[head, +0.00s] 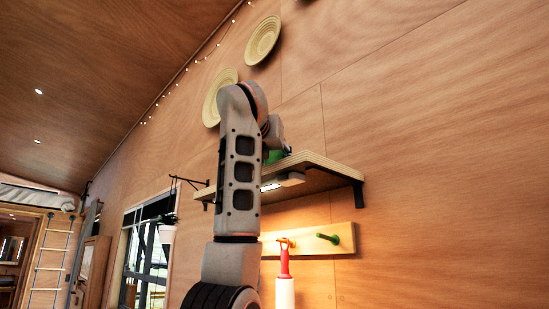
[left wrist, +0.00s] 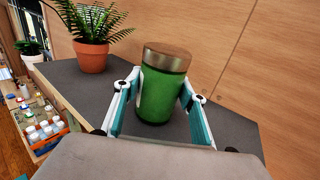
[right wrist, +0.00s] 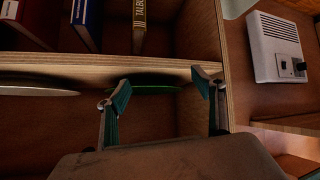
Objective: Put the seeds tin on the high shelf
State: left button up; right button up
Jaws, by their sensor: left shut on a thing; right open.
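The seeds tin is a green cylinder with a brown lid (left wrist: 165,92). In the left wrist view it stands upright between the fingers of my left gripper (left wrist: 161,88), which is shut on it. It is over the dark grey top of the high shelf (left wrist: 75,88); I cannot tell whether its base touches. In the head view the wooden shelf (head: 322,164) is on the wall, and a bit of the green tin (head: 274,156) shows behind my arm. My right gripper (right wrist: 162,86) is open and empty, in the right wrist view only.
A potted fern (left wrist: 90,52) stands on the shelf left of the tin. Below the shelf is a peg rail (head: 312,240) with a red-handled item (head: 284,262). My right gripper faces a wooden bookcase (right wrist: 150,68) with books and plates.

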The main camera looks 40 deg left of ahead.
pick_arm(q)
jog(key=shift+f, duration=0.1)
jog(key=o, duration=1.4)
jog(key=shift+o, duration=0.2)
jog(key=shift+s, duration=0.1)
jog(key=v, duration=1.2)
